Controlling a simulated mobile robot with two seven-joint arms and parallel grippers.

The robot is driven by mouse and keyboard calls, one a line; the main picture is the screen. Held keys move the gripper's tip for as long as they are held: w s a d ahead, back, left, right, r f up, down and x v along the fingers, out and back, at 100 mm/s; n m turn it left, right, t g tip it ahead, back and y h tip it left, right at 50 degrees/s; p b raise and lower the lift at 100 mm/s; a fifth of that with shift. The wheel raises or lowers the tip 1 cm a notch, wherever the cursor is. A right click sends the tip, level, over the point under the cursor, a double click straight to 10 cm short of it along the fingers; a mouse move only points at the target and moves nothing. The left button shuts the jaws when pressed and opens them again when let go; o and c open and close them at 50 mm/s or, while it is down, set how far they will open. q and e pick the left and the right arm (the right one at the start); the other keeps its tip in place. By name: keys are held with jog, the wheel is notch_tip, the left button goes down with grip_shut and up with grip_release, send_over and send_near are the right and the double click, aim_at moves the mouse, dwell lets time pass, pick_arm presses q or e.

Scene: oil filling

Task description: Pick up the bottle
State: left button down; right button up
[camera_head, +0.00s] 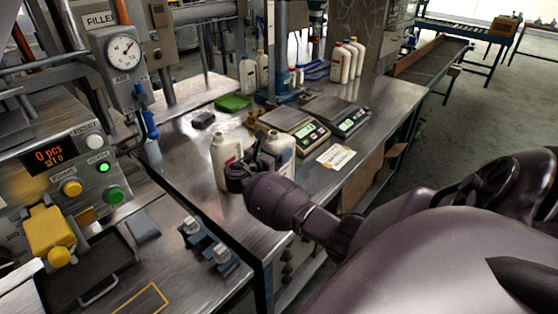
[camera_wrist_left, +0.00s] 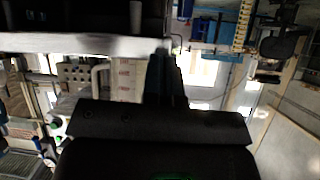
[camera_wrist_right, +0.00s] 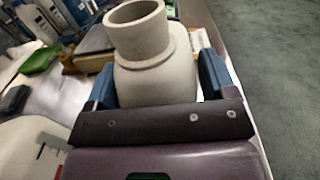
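Two pale bottles stand on the metal table in the head view, a left bottle (camera_head: 225,152) and a right bottle (camera_head: 281,148). My right gripper (camera_head: 258,166) is low between and in front of them. In the right wrist view the right bottle (camera_wrist_right: 155,65) sits between the two blue fingers (camera_wrist_right: 158,82), open mouth upward. The fingers lie close along both sides; whether they press on it cannot be told. The bottle's base is hidden. My left gripper (camera_wrist_left: 166,84) has its fingers together and empty in the left wrist view; it is outside the head view.
Two scales (camera_head: 294,128) and a paper label (camera_head: 336,156) lie behind and right. A green tray (camera_head: 233,102) and more bottles (camera_head: 345,61) stand further back. The filling machine (camera_head: 75,150) with buttons is at the left. Blue clamps (camera_head: 207,245) sit at the front.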

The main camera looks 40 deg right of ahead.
jog(key=c, duration=0.8)
jog(key=shift+r, duration=0.15)
jog(key=shift+c, duration=0.2)
